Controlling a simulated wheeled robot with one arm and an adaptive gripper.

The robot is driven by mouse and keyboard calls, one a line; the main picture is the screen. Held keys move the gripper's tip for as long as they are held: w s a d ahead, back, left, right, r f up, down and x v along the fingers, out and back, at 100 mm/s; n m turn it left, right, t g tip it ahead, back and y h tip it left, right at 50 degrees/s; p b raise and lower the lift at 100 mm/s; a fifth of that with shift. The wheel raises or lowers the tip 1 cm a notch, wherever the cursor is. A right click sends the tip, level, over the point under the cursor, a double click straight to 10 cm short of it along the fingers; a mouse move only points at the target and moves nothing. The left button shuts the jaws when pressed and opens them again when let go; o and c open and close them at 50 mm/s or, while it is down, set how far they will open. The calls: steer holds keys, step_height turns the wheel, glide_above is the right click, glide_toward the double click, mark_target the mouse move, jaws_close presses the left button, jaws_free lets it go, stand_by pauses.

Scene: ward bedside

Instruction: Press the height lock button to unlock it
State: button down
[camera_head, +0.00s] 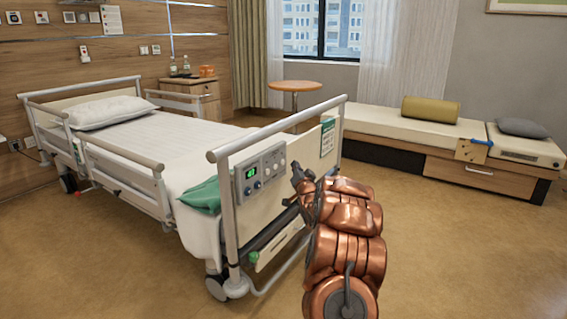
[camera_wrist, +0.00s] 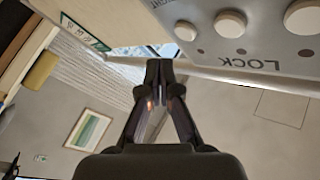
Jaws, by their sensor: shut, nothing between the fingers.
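The bed control panel (camera_head: 262,172) is a grey box on the footboard, with a lit green display and small knobs or buttons. In the wrist view the panel (camera_wrist: 268,52) fills the upper right, upside down. It shows the word LOCK beside a row of round white buttons: a large one (camera_wrist: 305,16), a middle one (camera_wrist: 230,22) and a small one (camera_wrist: 186,30). I cannot tell which is the height lock button. My gripper (camera_head: 297,170) is shut and empty, just right of the panel; its fingertips (camera_wrist: 160,66) show no clear contact with any button.
The bed's footboard rail (camera_head: 285,125) rises above the panel. A green cloth (camera_head: 200,196) hangs over the mattress corner left of it. A green-and-white notice (camera_head: 327,138) is on the footboard. The floor to the right (camera_head: 450,240) is clear, up to a low bench (camera_head: 390,126).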

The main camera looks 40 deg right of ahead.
steer(key=s, duration=0.3)
steer(key=shift+d+p, duration=0.35)
steer(key=shift+d, duration=0.05)
steer(key=s+d+r+p, duration=0.2)
steer(key=s, duration=0.5)
steer(key=shift+s+d+p, duration=0.15)
steer(key=shift+s+p, duration=0.15)
steer(key=shift+p, duration=0.05)
stand_by(0.4)
